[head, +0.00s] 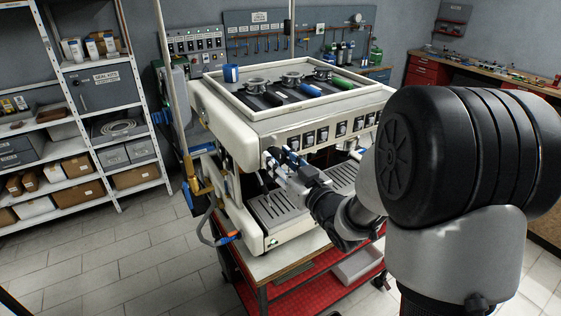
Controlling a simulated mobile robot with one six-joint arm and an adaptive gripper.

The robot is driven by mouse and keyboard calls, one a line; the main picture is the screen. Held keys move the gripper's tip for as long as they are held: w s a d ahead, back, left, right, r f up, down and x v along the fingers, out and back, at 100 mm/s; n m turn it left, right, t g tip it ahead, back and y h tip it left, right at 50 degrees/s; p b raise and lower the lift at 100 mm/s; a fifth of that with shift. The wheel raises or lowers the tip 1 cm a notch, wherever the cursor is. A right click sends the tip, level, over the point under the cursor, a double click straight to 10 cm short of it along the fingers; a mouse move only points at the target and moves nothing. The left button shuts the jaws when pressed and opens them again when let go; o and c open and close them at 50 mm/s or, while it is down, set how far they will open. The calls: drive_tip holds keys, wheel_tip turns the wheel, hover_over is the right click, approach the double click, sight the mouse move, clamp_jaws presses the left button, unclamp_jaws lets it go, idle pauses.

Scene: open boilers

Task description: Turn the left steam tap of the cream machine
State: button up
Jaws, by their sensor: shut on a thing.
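The cream machine (235,138) stands on a red cart in the middle of the head view. My gripper (273,160) reaches in from the right to the left end of the machine's front, below the row of dark switches. It is shut at the place of the left steam tap. The tap itself is mostly hidden by the fingers, so its turn angle cannot be told. A thin dark steam wand (263,185) hangs just left of and below the gripper, over the drip tray (270,208).
Portafilters with black, blue and green handles (341,83) lie on the machine's top tray. Brass and blue pipework (201,188) sticks out at its left side. Shelves (145,120) stand at left, a workbench (480,72) at back right. The floor (130,250) at front left is clear.

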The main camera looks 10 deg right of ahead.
drive_tip(key=shift+f+n+b, duration=0.1)
drive_tip(key=shift+n+b, duration=0.2)
drive_tip(key=shift+b, duration=0.35)
drive_tip(key=n+b, duration=0.3)
drive_tip(key=b, duration=0.3)
drive_tip(key=shift+f+n, duration=0.1)
drive_tip(key=shift+n, duration=0.2)
drive_tip(key=n+b, duration=0.4)
drive_tip(key=b, duration=0.2)
drive_tip(key=shift+d+n, duration=0.1)
drive_tip(key=shift+n, duration=0.2)
drive_tip(key=n+b, duration=0.4)
drive_tip(key=b, duration=0.1)
drive_tip(key=shift+n, duration=0.3)
drive_tip(key=n+b, duration=0.4)
drive_tip(key=shift+r+n+b, duration=0.35)
drive_tip(key=shift+r+n, duration=0.05)
drive_tip(key=o, duration=1.1)
drive_tip(key=shift+w, duration=0.1)
drive_tip(key=shift+c, duration=0.2)
